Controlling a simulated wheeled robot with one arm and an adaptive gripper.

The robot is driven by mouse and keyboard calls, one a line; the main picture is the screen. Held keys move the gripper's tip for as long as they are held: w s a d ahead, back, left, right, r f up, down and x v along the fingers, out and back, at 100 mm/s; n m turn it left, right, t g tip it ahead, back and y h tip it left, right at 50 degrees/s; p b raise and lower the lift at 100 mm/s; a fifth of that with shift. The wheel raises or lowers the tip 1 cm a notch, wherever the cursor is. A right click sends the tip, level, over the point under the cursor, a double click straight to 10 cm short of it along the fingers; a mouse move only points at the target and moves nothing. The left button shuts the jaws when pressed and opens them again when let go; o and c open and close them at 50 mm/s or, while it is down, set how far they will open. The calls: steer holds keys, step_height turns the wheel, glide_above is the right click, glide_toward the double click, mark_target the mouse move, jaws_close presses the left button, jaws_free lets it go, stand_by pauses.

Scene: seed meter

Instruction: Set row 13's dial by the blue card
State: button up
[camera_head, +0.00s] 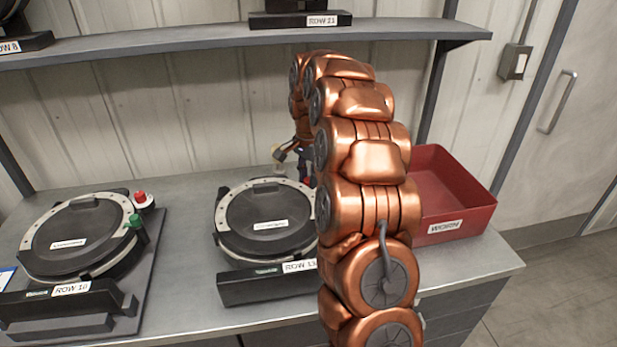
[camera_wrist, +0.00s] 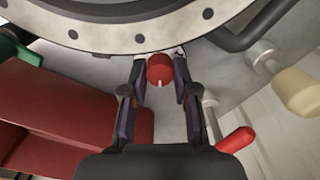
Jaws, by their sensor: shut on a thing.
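The row 13 meter (camera_head: 268,220) stands mid-bench, a round black lid in a pale holed ring, labelled ROW 13. My gripper (camera_head: 292,152) is behind it, partly hidden by my copper arm. In the wrist view my gripper (camera_wrist: 160,76) is shut on a small red dial (camera_wrist: 160,69) with a white pointer line, just beside the holed ring (camera_wrist: 140,40). The pointer line points toward my gripper's palm. A blue-and-white card (camera_head: 6,279) shows only partly at the left edge of the head view; its text cannot be read.
Another meter (camera_head: 80,240) with red and green knobs stands at left. A red bin (camera_head: 455,195) stands at right. In the wrist view, a green part (camera_wrist: 18,48), a cream knob (camera_wrist: 300,92) and a red-tipped lever (camera_wrist: 236,140) lie around my fingers. A shelf (camera_head: 180,43) runs above.

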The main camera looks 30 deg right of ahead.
jaws_close()
steer(key=shift+n+b, duration=0.3)
steer(key=n+b, duration=0.2)
steer(key=n, duration=0.1)
steer(key=shift+f, duration=0.1)
steer(key=n+b, duration=0.2)
steer(key=n, duration=0.4)
steer(key=shift+n, duration=0.3)
steer(key=o, duration=0.8)
jaws_free()
